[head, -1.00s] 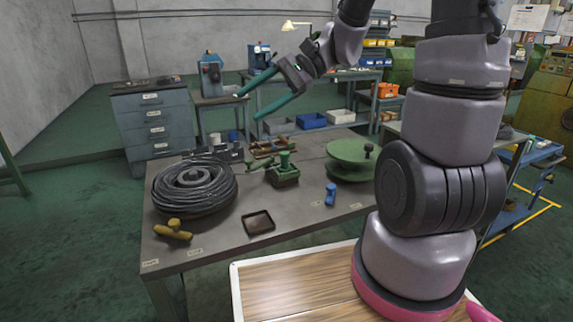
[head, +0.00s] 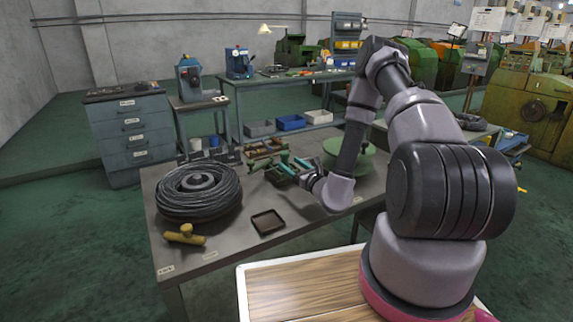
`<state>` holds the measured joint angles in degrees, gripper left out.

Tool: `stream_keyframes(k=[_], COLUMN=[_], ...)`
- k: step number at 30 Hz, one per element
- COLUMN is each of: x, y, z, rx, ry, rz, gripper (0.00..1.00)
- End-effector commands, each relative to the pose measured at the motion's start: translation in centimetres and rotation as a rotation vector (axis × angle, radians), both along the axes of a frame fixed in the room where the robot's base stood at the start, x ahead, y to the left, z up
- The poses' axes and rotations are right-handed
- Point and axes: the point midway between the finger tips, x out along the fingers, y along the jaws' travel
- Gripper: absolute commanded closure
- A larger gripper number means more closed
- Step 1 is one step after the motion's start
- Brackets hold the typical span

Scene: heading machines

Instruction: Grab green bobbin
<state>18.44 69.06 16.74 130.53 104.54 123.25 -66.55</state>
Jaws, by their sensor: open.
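A larger flat green disc (head: 374,166) lies further right, partly hidden behind my arm.
A coil of dark cable (head: 199,212), a mustard-coloured piece (head: 185,235) and a dark empty tray (head: 267,222) lie on the bench. A brown divided tray (head: 262,149) stands behind the green piece. Bare bench lies between the coil and my gripper.

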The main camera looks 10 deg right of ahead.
Motion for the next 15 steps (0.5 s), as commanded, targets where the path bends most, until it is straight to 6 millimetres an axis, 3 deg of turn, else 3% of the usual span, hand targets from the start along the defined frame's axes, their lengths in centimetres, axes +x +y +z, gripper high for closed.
stream_keyframes(k=[4,15], x=[0.0,4.8], y=[-0.9,0.5], z=[-2.0,-2.0], rx=[-0.001,-0.003], ry=[0.032,0.033], rz=[-0.062,-0.064], gripper=[0.29,0.29])
